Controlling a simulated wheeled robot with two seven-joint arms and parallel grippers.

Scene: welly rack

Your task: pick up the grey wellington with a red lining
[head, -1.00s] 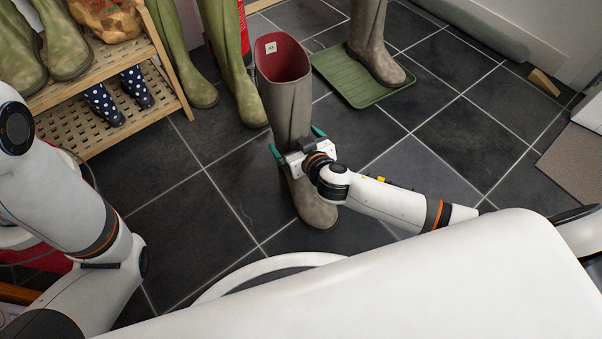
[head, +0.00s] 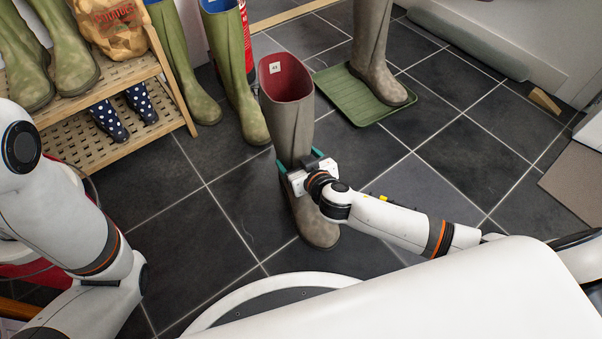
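The grey wellington with a red lining (head: 290,120) stands upright on the dark tiles, its toe towards me. The red lining (head: 286,78) and a small white size label show in its open top. My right gripper (head: 298,158) is at the ankle, with one teal finger on each side of the shaft. The fingers look closed against the boot, and the sole appears to be on the floor. My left arm is at the left edge, but its gripper is not in view.
Another grey wellington (head: 377,60) stands on a green tray (head: 345,100) behind; its top is cut off. Green wellingtons (head: 240,85) stand behind left, near a wooden rack (head: 75,147) holding boots and a paper potato sack (head: 110,28).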

